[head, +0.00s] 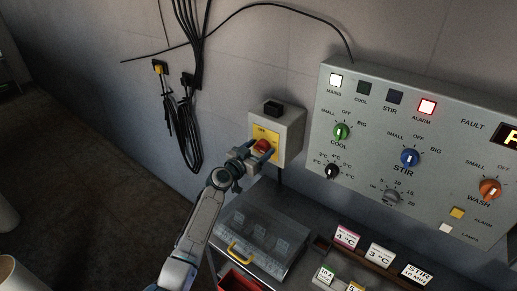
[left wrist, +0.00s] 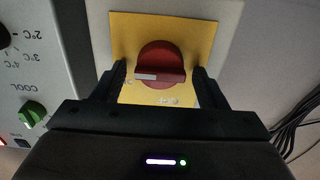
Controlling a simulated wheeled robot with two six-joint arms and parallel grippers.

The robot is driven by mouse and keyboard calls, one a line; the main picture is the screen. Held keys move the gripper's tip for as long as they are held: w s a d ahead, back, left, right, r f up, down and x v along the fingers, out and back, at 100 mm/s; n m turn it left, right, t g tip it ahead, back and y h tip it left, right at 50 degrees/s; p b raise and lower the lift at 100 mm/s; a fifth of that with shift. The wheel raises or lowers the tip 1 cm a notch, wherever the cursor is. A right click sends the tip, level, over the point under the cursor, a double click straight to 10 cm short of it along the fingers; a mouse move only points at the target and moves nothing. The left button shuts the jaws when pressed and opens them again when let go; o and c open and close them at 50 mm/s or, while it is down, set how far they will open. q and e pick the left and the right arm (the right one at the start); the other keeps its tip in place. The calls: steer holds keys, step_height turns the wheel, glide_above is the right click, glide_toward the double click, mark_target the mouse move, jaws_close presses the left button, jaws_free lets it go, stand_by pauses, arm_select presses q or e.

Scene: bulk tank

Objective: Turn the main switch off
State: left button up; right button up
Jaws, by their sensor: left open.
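The main switch is a red rotary knob (head: 263,145) on a yellow plate (head: 272,136), on the front of a grey box (head: 291,131) on the wall. In the left wrist view the red knob (left wrist: 161,64) sits on its yellow plate (left wrist: 203,40), with its handle bar and pale mark lying roughly across the picture. My left gripper (head: 256,152) is open at the knob. Its fingers (left wrist: 158,82) stand on either side of the knob's lower part; whether they touch it I cannot tell. My right gripper is not in view.
A control panel (head: 445,160) with coloured knobs and a lit red alarm lamp (head: 427,107) is right of the switch box. Below are a clear-lidded case (head: 250,243) and small label cards (head: 380,256). Black cables (head: 187,130) hang on the wall to the left.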

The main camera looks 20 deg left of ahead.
arm_select(q)
steer(key=c, duration=1)
